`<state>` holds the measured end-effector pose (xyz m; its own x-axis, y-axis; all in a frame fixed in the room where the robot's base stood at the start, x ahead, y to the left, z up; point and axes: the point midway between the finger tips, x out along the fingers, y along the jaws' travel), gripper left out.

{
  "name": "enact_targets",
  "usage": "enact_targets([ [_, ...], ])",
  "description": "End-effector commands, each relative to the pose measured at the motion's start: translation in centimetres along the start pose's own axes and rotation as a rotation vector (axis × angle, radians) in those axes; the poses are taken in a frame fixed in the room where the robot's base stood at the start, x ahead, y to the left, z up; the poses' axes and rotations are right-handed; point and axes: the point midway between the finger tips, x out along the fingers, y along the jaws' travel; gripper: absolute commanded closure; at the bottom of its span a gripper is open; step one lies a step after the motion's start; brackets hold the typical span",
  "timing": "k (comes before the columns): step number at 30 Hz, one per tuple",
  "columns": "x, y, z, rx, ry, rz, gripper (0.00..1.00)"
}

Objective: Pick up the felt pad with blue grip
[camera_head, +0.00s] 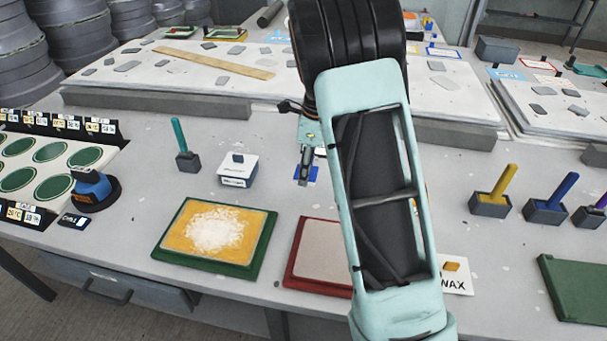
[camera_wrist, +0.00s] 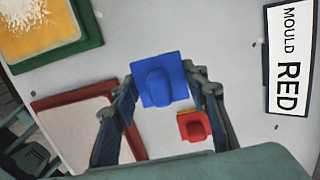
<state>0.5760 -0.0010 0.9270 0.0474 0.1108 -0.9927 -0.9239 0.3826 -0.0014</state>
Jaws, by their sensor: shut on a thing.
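The felt pad with blue grip (camera_wrist: 163,80) is a blue square with a raised blue grip in the wrist view. It lies between the two fingers of my gripper (camera_wrist: 160,82), which are shut on it at its left and right sides. In the head view my gripper (camera_head: 305,172) is behind my arm, over the middle of the table, and a bit of the blue pad (camera_head: 313,175) shows beside the fingers. Whether the pad touches the table I cannot tell.
A red pad (camera_wrist: 193,127) is close to the right finger. A red-framed mould (camera_head: 290,278) and a green-framed mould (camera_head: 163,255) with white powder lie in front. A white box (camera_head: 238,172) stands left. Handled blocks (camera_head: 490,205) stand right, and a WAX card (camera_head: 457,283) lies nearby.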

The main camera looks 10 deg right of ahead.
Motion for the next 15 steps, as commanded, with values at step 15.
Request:
enact_targets([
  [15,-5.6,8.3,-3.0,-0.001,-0.001,0.001,0.83],
])
